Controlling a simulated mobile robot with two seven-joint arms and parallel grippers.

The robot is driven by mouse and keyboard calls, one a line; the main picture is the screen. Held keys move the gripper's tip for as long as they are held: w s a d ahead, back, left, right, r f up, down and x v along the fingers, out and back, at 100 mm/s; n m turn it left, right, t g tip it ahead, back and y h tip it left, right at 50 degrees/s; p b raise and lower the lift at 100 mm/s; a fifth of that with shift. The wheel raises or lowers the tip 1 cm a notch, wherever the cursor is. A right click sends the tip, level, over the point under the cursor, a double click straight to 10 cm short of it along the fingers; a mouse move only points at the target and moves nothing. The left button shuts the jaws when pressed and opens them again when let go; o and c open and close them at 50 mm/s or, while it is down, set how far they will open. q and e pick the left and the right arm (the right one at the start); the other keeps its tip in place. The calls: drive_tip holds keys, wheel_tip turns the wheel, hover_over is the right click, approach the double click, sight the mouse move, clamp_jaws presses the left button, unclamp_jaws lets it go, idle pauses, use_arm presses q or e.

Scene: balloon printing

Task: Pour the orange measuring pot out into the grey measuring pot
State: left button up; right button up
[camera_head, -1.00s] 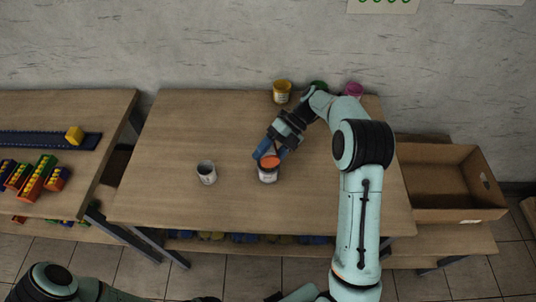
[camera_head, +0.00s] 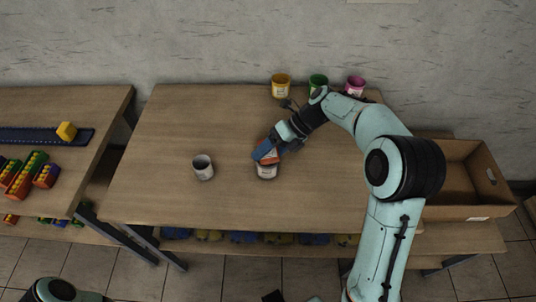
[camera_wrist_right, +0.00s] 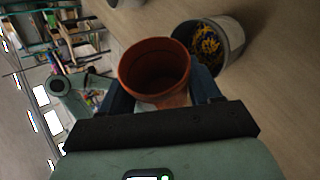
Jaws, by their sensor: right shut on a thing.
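My right gripper (camera_head: 266,155) is shut on the orange measuring pot (camera_head: 268,143), and its blue fingers partly hide the pot in the head view. In the right wrist view the orange pot (camera_wrist_right: 153,68) sits between the fingers, its open mouth toward the camera; I see no contents inside. A pale grey pot (camera_head: 267,172) stands on the table just below the gripper. A similar grey pot (camera_head: 203,168) stands upright to the left. A grey pot (camera_wrist_right: 236,48) with yellow and dark bits inside shows beside the orange pot in the right wrist view. My left gripper is out of view.
Yellow (camera_head: 281,85), green (camera_head: 318,83) and pink (camera_head: 355,86) pots stand along the table's back edge. A cardboard box (camera_head: 478,170) is at the right. The table's left part is clear.

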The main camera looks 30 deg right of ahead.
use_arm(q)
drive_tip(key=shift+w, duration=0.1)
use_arm(e)
drive_tip(key=shift+w, duration=0.2)
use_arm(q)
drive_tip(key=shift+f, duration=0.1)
use_arm(e)
drive_tip(key=t+b, duration=0.1)
drive_tip(key=n+t+b, duration=0.1)
drive_tip(key=b, duration=0.1)
drive_tip(key=shift+s+h, duration=0.3)
drive_tip(key=shift+h, duration=0.1)
drive_tip(key=shift+t+b, duration=0.3)
drive_tip(key=shift+b, duration=0.05)
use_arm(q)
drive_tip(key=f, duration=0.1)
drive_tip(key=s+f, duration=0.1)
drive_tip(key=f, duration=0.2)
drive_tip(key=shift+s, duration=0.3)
use_arm(e)
drive_tip(key=shift+w+r+n, duration=0.1)
drive_tip(key=shift+r+n, duration=0.05)
drive_tip(key=shift+n, duration=0.15)
